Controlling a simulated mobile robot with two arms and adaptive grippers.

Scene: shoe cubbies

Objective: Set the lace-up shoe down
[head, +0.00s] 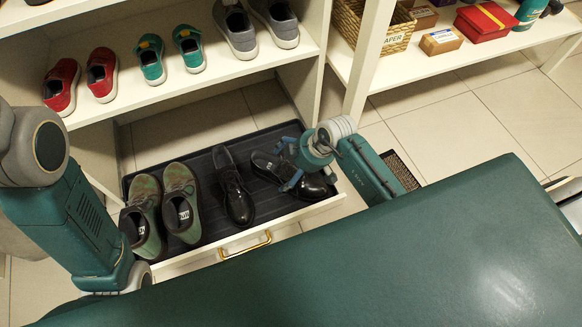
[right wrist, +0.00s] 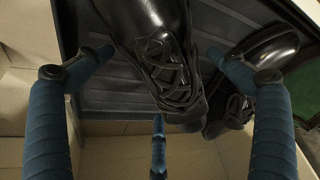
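The black lace-up shoe (head: 314,188) lies slantwise at the right end of the dark tray in the pulled-out drawer (head: 205,259). My right gripper (head: 305,168) is over it and hides part of it. In the right wrist view, the shoe's laced front (right wrist: 172,72) lies between the spread fingers of my right gripper (right wrist: 160,60). Tray shows between the left finger and the shoe, so the gripper is not closed on it. The other black shoe (head: 237,199) stands just left of it in the tray. My left arm is at the left; its gripper is out of view.
Green-brown shoes (head: 181,204) fill the drawer's left part. Red shoes (head: 101,74), teal shoes (head: 188,48) and grey shoes (head: 236,30) stand on the shelf above. A basket (head: 372,27) and boxes (head: 440,40) are on the right shelf. A brass handle (head: 246,244) is on the drawer front.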

